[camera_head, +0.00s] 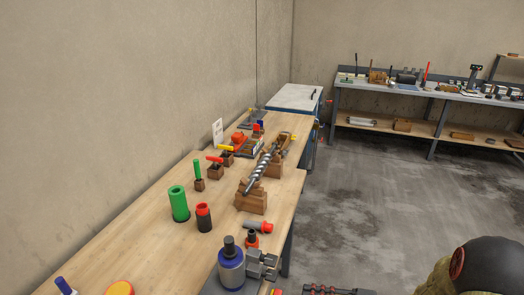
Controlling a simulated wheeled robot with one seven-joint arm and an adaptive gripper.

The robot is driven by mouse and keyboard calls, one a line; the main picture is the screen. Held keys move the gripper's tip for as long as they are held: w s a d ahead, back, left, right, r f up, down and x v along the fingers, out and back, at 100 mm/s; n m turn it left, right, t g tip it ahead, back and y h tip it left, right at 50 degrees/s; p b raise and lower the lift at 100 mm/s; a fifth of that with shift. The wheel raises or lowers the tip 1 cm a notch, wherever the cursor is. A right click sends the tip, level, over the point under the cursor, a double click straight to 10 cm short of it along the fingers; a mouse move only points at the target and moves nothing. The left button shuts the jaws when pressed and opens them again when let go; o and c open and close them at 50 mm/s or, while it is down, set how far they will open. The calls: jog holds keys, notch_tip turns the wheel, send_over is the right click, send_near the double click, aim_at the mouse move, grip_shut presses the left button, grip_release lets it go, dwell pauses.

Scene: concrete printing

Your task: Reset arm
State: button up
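My gripper and arm cannot be made out in the head view. The task names no other object. A long wooden workbench (150,238) runs along the wall from the lower left to the middle. A metal auger screw (262,168) lies on wooden cradles (251,200) on it.
On the bench stand a green cylinder (179,205), a red-and-black cylinder (203,218) and a blue-and-grey canister (231,268). A dark rounded object (490,264) fills the lower right corner. Shelving with tools (440,94) stands at the back right. Open concrete floor (375,200) lies between.

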jog(key=s+f+m+g+h, duration=0.1)
jog(key=s+f+g+h, duration=0.3)
jog(key=s, duration=0.5)
jog(key=s+d+r+n+g+h, duration=0.1)
jog(key=s+d+r+g+h, duration=0.25)
jog(key=s+r+h, duration=0.2)
notch_tip(320, 180, up, 19)
jog(key=n+t+h, duration=0.6)
jog(key=t, duration=0.2)
jog(key=shift+p, duration=0.45)
